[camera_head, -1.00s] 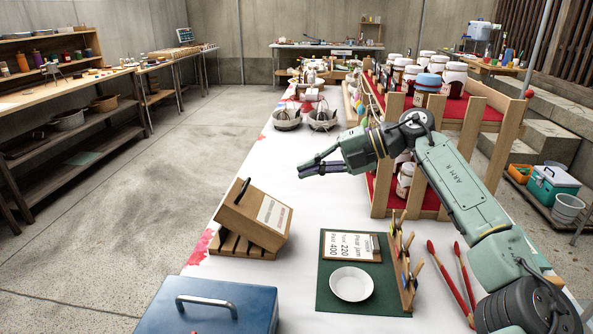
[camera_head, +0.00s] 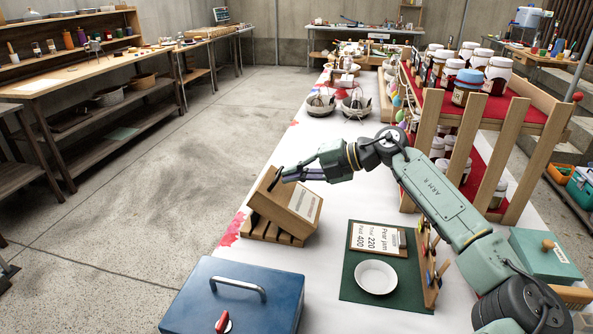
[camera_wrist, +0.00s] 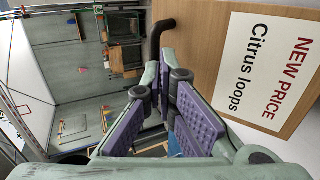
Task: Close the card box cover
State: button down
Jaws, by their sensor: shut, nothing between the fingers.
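The card box (camera_head: 258,228) is wooden, with a slatted base, on the white-covered table at centre left. Its wooden cover (camera_head: 272,207) stands tilted up above the base and bears a white price card (camera_head: 305,203). In the wrist view the card (camera_wrist: 268,70) reads "NEW PRICE Citrus loops". A dark curved handle (camera_wrist: 156,40) sits at the cover's edge. My gripper (camera_head: 285,175) is shut and empty by the cover's upper edge. In the wrist view its purple-padded fingers (camera_wrist: 166,82) point toward the handle; I cannot tell whether they touch it.
A blue metal box (camera_head: 230,300) with a handle stands in front. To the right are a green mat (camera_head: 352,283) with a white bowl (camera_head: 376,277) and a pear jam sign (camera_head: 378,238). A wooden jar rack (camera_head: 480,150) stands behind my arm. The floor at left is clear.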

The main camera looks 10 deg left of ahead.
aim_at(266, 178)
jog(key=shift+a+h, duration=0.4)
jog(key=shift+a, duration=0.2)
jog(key=a+f+h, duration=0.1)
jog(key=a, duration=0.1)
jog(key=a+f+h+p, duration=0.1)
jog(key=a+h, duration=0.1)
jog(key=a+f+h, duration=0.1)
jog(key=a, duration=0.1)
jog(key=shift+f+h+p, duration=0.25)
jog(key=shift+h+p, duration=0.05)
jog(key=shift+p, duration=0.05)
jog(key=shift+x, duration=0.95)
jog(key=shift+r, duration=0.15)
